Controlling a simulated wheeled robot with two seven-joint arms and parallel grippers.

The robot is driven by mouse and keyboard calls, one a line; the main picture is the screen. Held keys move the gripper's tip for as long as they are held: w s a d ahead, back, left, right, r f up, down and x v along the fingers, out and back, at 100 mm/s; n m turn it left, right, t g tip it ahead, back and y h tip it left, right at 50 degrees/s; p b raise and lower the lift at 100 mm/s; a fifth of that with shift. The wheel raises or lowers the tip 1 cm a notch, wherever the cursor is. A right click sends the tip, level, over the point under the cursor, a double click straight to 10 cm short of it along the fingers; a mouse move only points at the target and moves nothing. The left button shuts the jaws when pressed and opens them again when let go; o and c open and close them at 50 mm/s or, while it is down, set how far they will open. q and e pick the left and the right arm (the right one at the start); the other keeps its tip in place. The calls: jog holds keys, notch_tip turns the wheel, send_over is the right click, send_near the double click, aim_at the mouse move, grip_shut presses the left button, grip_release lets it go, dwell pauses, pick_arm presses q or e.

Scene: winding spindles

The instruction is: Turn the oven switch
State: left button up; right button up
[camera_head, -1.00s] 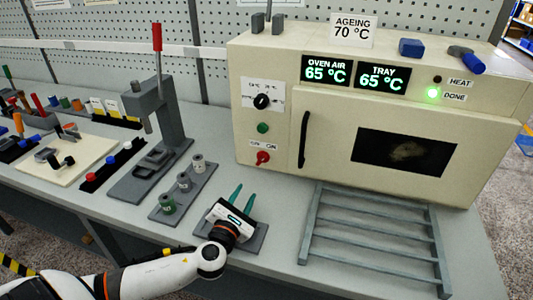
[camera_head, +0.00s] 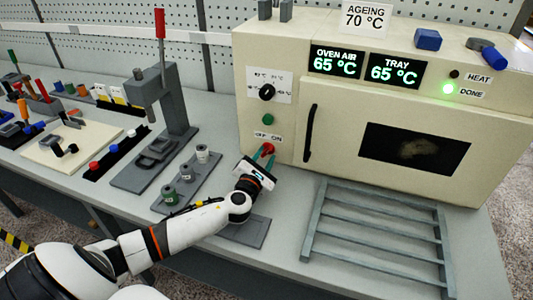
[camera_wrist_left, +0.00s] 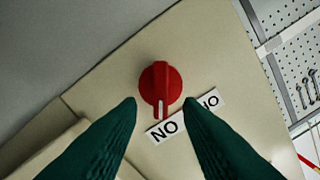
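The oven switch is a red round knob (camera_head: 264,149) low on the left of the cream oven's (camera_head: 288,160) front, by an OFF/ON label. In the left wrist view the knob (camera_wrist_left: 160,83) is just beyond the fingertips, in line with the gap between them. A white mark on it points down in that view, towards the label (camera_wrist_left: 165,130). Whether a fingertip touches the knob cannot be told. My right gripper is not in view.
Above the switch are a green button (camera_head: 267,119) and a black dial (camera_head: 267,92). The oven door handle (camera_head: 309,133) is to the right. A slatted rack (camera_head: 375,235) lies in front of the oven. A spool holder (camera_head: 187,183) and a lever press (camera_head: 165,110) stand left.

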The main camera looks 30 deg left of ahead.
pick_arm(q)
jog(key=shift+x, duration=0.9)
jog(key=shift+c, duration=0.2)
grip_shut()
jog(key=shift+n, duration=0.3)
jog(key=n, duration=0.4)
jog(key=n+b, duration=0.1)
jog(key=n, duration=0.1)
jog(key=shift+a, duration=0.35)
jog(key=n, duration=0.2)
jog(key=n+b, duration=0.1)
jog(key=n, duration=0.1)
jog(key=shift+s+a, duration=0.15)
jog(key=shift+a, duration=0.1)
jog(key=shift+a+n+b, duration=0.15)
jog(key=shift+n+b, duration=0.2)
jog(key=shift+n, duration=1.35)
